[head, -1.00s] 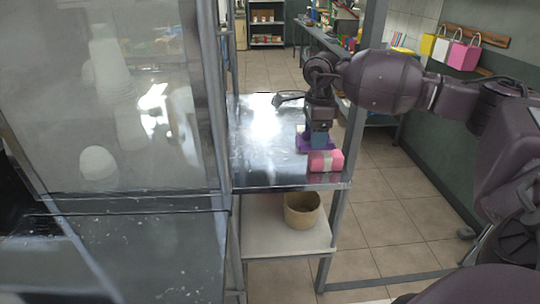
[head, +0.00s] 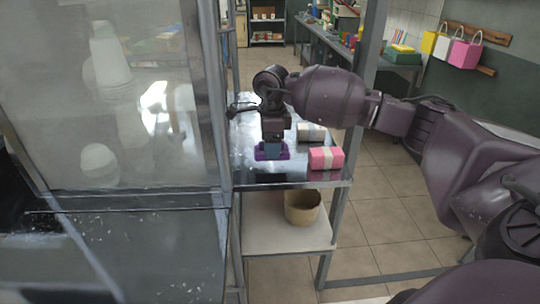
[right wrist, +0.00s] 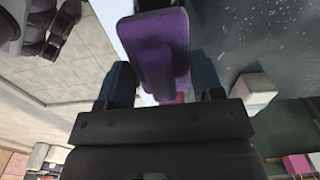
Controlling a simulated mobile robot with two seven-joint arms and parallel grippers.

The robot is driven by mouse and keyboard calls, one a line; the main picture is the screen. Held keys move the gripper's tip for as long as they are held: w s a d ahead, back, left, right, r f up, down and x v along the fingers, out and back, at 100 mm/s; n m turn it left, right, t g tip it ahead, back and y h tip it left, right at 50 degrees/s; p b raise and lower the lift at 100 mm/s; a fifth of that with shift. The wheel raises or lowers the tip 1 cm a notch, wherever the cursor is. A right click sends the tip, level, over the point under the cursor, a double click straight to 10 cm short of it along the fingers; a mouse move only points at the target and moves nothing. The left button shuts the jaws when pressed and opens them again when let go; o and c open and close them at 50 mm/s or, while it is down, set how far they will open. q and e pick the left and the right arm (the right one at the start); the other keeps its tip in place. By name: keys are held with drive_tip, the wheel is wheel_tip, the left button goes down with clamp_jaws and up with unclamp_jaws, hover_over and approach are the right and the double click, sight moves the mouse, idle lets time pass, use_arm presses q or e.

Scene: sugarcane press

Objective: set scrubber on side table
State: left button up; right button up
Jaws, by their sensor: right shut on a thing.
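The purple scrubber (head: 271,152) is at the tip of my right gripper (head: 272,145), over the front middle of the shiny metal side table (head: 244,140). In the right wrist view the scrubber (right wrist: 158,50) lies between the two dark fingers of my right gripper (right wrist: 162,85), which is shut on it. Whether its underside touches the table top, I cannot tell.
A pink block with a pale band (head: 326,158) lies right of the scrubber, and a whitish block (head: 311,132) lies behind it. A basket (head: 301,206) stands on the lower shelf (head: 262,236). A clear panel (head: 120,100) closes off the left side. A metal post (head: 366,70) rises at the right.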

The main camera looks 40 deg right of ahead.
wheel_tip(320, 180, down, 3)
drive_tip(key=shift+w+a+f, duration=0.1)
drive_tip(key=shift+a+f, duration=0.05)
drive_tip(key=shift+f, duration=0.2)
drive_tip(key=shift+f, duration=0.1)
drive_tip(key=o, duration=0.9)
wheel_tip(320, 180, up, 12)
drive_tip(key=shift+r, duration=0.1)
idle(0.5)
